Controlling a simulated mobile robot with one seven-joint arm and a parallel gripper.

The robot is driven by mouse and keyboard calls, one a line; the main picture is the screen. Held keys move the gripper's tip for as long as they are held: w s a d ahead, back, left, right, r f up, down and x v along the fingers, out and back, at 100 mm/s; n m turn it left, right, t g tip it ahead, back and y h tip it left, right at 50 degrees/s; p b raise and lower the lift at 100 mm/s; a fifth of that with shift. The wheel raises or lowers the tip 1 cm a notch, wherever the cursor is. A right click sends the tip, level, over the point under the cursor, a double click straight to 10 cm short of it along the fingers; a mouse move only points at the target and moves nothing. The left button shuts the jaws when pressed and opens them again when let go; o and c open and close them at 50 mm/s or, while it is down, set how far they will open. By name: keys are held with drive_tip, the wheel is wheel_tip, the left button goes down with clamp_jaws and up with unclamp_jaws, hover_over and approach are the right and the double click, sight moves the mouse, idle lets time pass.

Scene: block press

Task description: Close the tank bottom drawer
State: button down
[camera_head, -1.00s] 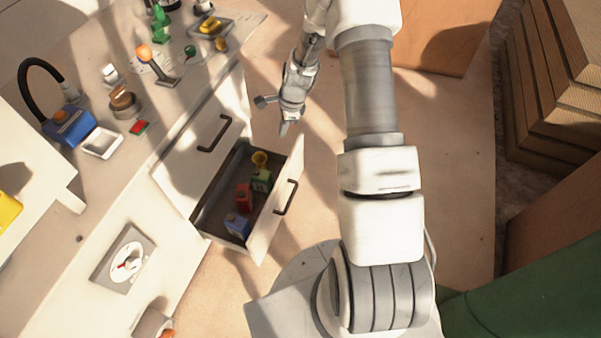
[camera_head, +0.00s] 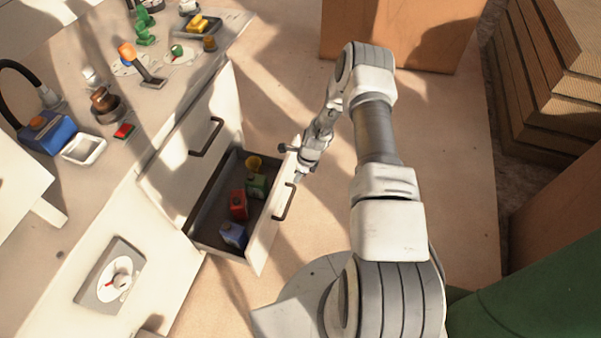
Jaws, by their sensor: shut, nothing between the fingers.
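The bottom drawer (camera_head: 268,229) is pulled out from the white cabinet below the counter, with a dark handle (camera_head: 284,202) on its front. Inside it are a blue block (camera_head: 234,236), a red block (camera_head: 238,204), a green block (camera_head: 256,185) and a yellow cup-like piece (camera_head: 254,163). My gripper (camera_head: 298,176) is shut and empty. It is at the far end of the drawer front, on the outer side, close to the handle. I cannot tell whether it touches the front.
Above the open drawer is a closed drawer front with a dark handle (camera_head: 207,137). The counter (camera_head: 75,185) holds a blue container (camera_head: 47,133), a white tray (camera_head: 84,149) and an orange-topped lever (camera_head: 128,54). Stacked brown boards (camera_head: 545,90) stand at the right.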

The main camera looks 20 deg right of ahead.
drive_tip(key=shift+w+a+f+b, duration=0.3)
drive_tip(key=shift+w+a, duration=0.15)
drive_tip(key=shift+a, duration=0.15)
drive_tip(key=shift+w+a+f+b, duration=0.15)
drive_tip(key=shift+w+a+f, duration=0.25)
drive_tip(key=shift+a, duration=0.2)
drive_tip(key=shift+w+a+f+b, duration=0.25)
drive_tip(key=shift+w+a, duration=0.25)
drive_tip(key=shift+a, duration=0.1)
drive_tip(key=shift+a, duration=0.1)
